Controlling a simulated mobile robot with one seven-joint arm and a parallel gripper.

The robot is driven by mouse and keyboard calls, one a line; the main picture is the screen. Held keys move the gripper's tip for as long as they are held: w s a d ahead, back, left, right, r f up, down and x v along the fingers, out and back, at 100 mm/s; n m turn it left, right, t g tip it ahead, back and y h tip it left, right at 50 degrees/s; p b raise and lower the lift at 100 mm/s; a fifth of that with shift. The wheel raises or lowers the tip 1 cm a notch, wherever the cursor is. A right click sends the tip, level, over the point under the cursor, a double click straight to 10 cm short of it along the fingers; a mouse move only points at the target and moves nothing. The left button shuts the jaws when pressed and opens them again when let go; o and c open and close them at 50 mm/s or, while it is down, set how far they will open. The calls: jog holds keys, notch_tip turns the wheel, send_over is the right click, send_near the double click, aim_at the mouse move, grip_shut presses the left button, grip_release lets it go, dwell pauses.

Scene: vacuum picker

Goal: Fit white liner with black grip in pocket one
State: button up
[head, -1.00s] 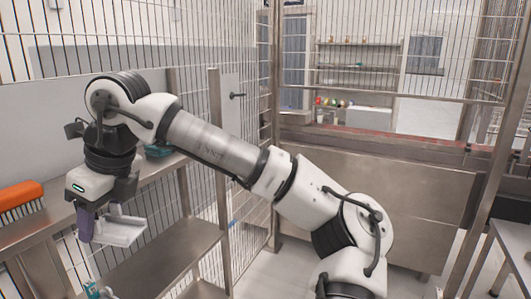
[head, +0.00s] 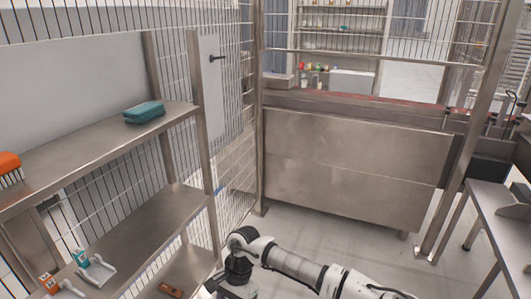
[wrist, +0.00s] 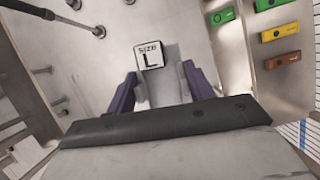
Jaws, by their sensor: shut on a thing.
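My gripper (wrist: 160,74) shows in the wrist view, its two purple fingers on either side of a pale white-grey piece, the white liner (wrist: 166,88). They are shut on it. A white tag reading "SIZE L" (wrist: 149,55) shows at its far end; I cannot tell whether it is fixed to the liner. The liner's grip is hidden, so its colour does not show. In the head view my arm reaches low at the bottom edge, and the gripper's fingers are out of sight. I cannot make out which place is pocket one.
On the left shelving stand a teal block (head: 144,112), an orange brush (head: 10,168), a white liner with teal grip (head: 96,270) and one with orange (head: 62,287). A steel table (head: 500,215) stands right. Floor beyond my arm is clear.

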jog(key=w+d+f+n+h+b, duration=0.1)
jog(key=d+f+n+b, duration=0.2)
jog(key=f, duration=1)
jog(key=w+d+f+n+h+b, duration=0.1)
jog(key=d+f+n+b, duration=0.2)
jog(key=f, duration=1.1)
jog(key=d+b, duration=0.1)
jog(key=d, duration=0.2)
jog(key=shift+w+f, duration=0.25)
jog(key=shift+w, duration=0.05)
